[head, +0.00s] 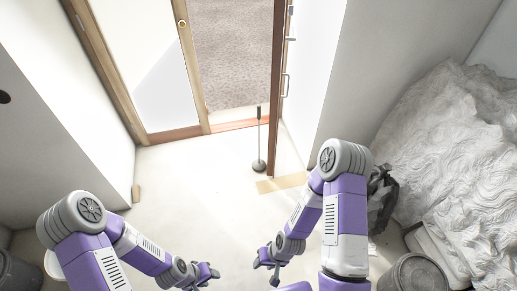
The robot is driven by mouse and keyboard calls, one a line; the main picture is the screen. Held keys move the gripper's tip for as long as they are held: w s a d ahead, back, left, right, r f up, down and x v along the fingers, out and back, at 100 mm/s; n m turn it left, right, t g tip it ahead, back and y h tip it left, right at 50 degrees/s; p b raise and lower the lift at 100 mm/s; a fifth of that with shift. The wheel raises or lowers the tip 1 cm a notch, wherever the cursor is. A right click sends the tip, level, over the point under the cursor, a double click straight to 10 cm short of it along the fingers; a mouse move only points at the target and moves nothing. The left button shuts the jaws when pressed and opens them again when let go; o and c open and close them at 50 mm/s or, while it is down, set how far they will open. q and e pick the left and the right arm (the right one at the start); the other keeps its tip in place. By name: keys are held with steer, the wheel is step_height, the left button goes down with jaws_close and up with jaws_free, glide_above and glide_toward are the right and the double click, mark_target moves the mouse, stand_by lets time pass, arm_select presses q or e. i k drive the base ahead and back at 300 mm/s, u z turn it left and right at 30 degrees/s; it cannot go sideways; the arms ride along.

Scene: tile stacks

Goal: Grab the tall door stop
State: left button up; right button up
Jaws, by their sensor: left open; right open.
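The tall door stop (259,140) stands upright on the pale floor in the doorway, just left of the open door's edge. It has a thin rod with a dark handle on top and a round dark base (259,166). My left gripper (212,274) is open, low in the head view, below and left of the door stop. My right gripper (261,262) is open, below the door stop and well apart from it. Both grippers are empty as far as I can see.
The open door (277,90) stands right of the door stop. A wooden strip (281,183) lies on the floor by it. A small tan block (136,194) is by the left wall. A rumpled white heap (450,140) and a bin (415,274) are at right. The middle floor is clear.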

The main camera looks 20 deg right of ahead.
mark_target(258, 166)
steer(key=u, duration=0.05)
steer(key=i, duration=2.25)
steer(key=z, duration=0.2)
